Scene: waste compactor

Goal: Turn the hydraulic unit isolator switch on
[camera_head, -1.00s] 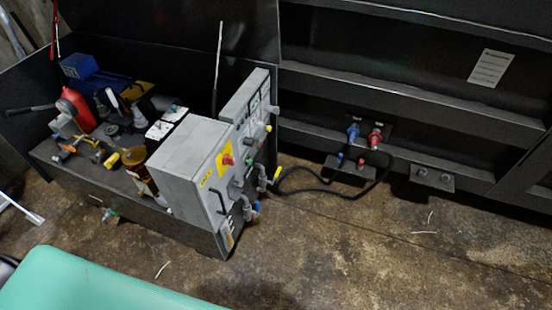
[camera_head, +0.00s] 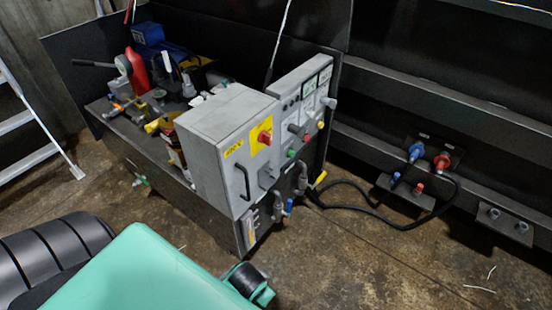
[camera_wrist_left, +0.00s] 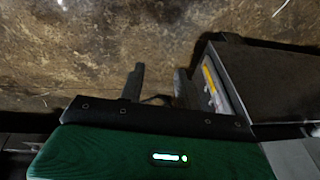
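The hydraulic unit's grey control box (camera_head: 215,150) stands left of the middle in the head view. On its face a red rotary switch (camera_head: 264,137) sits on a yellow plate, above and right of a black door handle. The switch's exact setting is too small to read. My left gripper (camera_wrist_left: 159,86) shows in the left wrist view with its two fingers apart and nothing between them. It points at the brown floor, left of a dark panel with a yellow-edged label (camera_wrist_left: 214,85). The switch is not in that view. My right gripper is not in view.
A second grey panel (camera_head: 305,95) with gauges and knobs stands behind the box. Pipes and black cables (camera_head: 365,208) stick out low at the right. A white ladder (camera_head: 25,120) stands at the left.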

